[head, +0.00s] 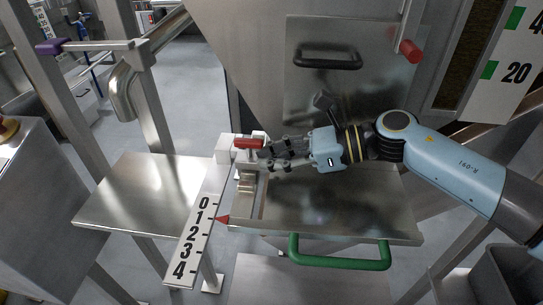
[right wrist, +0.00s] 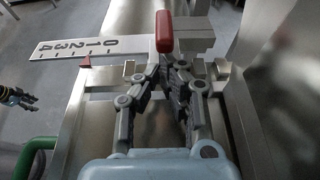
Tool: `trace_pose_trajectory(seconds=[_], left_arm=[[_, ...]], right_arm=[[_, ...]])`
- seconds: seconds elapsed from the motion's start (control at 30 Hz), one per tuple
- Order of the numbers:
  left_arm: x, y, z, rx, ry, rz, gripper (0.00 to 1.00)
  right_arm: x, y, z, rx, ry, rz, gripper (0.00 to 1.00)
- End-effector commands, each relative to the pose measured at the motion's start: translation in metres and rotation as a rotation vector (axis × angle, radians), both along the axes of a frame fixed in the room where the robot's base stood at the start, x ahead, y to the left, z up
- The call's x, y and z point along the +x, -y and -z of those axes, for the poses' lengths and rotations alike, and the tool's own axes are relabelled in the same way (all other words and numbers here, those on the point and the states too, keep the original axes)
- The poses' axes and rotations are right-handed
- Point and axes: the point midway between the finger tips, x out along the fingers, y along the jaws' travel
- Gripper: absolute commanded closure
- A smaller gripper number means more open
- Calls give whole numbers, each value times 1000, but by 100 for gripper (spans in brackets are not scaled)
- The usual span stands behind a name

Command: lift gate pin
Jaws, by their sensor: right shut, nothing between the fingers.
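The gate pin shows as a red grip (head: 247,143) at the left end of the metal slide gate tray (head: 330,205). In the right wrist view the red grip (right wrist: 164,32) stands upright in the picture, just beyond my fingertips. My right gripper (head: 266,158) is shut and empty, close beside the grip on its right. In the right wrist view the fingers of the right gripper (right wrist: 168,62) meet below the red grip. Whether they touch it I cannot tell. A small dark gripper, seemingly my left one (right wrist: 24,98), shows at the left edge there.
A scale plate numbered 0 to 4 (head: 190,245) lies left of the tray, with a red pointer (head: 221,219) near 1. A green handle (head: 340,262) is at the tray's front. A chute with a black handle (head: 328,57) rises behind. A flat metal shelf (head: 135,195) is at left.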

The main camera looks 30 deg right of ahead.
Motion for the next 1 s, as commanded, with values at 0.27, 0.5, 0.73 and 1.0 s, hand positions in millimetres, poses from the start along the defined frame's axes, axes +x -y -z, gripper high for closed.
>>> trace_pose_trajectory(seconds=[0.27,0.5,0.73,1.0], left_arm=[[-3,0,0,0,-5,0,60],[-7,0,-5,0,-11,-1,60],[-8,-1,-4,1,-12,0,60],[-8,-1,-4,1,-12,0,60]], right_arm=[[0,0,0,0,0,0,100],[0,0,-19,0,0,0,100],[0,0,-17,1,-1,0,100],[-3,4,-18,-2,-2,0,100]])
